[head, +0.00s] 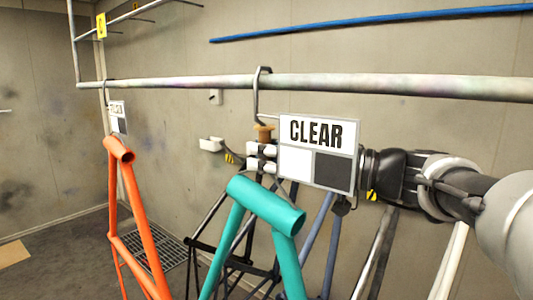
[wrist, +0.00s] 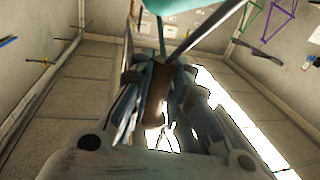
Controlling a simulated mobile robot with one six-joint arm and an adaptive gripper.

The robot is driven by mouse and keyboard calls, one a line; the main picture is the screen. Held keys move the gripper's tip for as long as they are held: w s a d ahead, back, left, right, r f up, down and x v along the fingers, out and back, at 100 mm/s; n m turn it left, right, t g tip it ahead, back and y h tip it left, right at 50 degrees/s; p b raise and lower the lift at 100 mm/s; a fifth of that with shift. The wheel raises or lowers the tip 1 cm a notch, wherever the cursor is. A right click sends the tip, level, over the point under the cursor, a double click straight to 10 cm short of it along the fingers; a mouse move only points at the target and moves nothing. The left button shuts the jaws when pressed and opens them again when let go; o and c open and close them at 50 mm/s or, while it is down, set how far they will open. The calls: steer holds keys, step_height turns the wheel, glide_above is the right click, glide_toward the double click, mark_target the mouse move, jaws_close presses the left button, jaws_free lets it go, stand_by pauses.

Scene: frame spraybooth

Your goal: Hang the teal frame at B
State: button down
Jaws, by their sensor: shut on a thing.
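The teal frame (head: 265,205) hangs below a wire hook (head: 262,90) with a brown grip (head: 264,133). The hook's bent top is at the rail (head: 400,86); I cannot tell whether it bears on it. My gripper (head: 262,157) comes from the right and is shut on the brown grip, which also shows between the fingers in the wrist view (wrist: 158,92). A CLEAR sign (head: 318,150) hides part of my gripper. A teal part (wrist: 180,6) shows at the top of the wrist view. I cannot make out a label B.
An orange frame (head: 140,220) hangs from the same rail at left, with its own sign (head: 118,116). Dark frames (head: 235,240) stand behind the teal one. A yellow tag (head: 101,26) is on a rack at upper left. A blue bar (head: 370,22) runs along the back wall.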

steer(key=shift+r, duration=0.25)
steer(key=c, duration=1.7)
jaws_free()
steer(key=shift+s, duration=0.15)
steer(key=shift+o, duration=1.3)
steer(key=shift+f, duration=0.15)
